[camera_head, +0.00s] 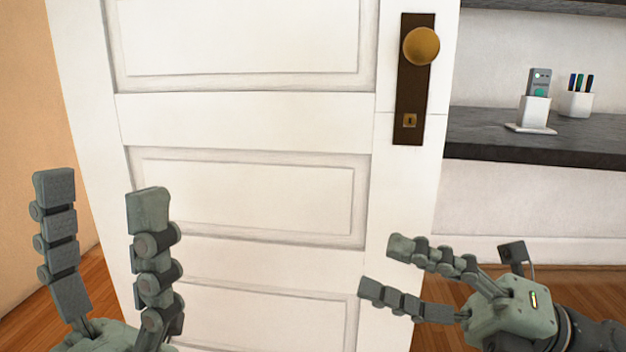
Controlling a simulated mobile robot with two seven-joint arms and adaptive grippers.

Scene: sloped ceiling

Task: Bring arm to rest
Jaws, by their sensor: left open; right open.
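My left gripper (96,192) is at the lower left, fingers pointing up and apart, open and empty in front of the white door. My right gripper (385,268) is at the lower right, fingers pointing left, open and empty, in front of the door's lower right part. Its arm comes in from the right edge. Neither gripper is on the door knob.
A white panelled door (245,121) fills the middle. A brass knob (420,46) sits on its dark plate (408,95). Behind it on the right, a dark shelf (545,150) holds a white holder with a grey device (539,82) and a pen cup (577,103). Wooden floor shows below.

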